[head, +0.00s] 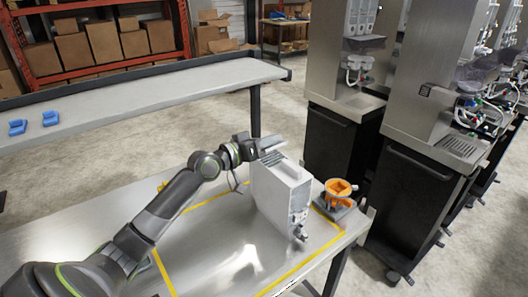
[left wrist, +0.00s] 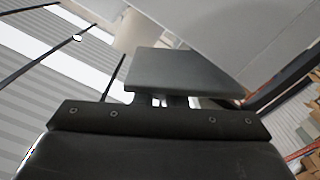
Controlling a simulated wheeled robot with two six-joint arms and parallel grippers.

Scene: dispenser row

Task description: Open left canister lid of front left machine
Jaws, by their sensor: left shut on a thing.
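A pale grey, box-shaped canister (head: 283,198) stands upright on the near steel table, with a dark spout fitting low at its front end. My left gripper (head: 262,146) reaches from the left to the far top end of this canister and is shut on it. Whether the fingers hold the lid or the top edge is hard to tell. In the left wrist view, a dark finger (left wrist: 185,75) lies close to a large pale surface (left wrist: 240,30); the grip itself is hidden. The dispenser machines (head: 345,50) stand at the right. My right gripper is out of view.
An orange round part (head: 340,187) on a grey base sits right of the canister near the table edge. Yellow tape marks the steel tabletop (head: 215,245), whose front is clear. A second table (head: 150,97) behind holds two blue items (head: 50,118). Shelves with boxes (head: 105,42) stand farther back.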

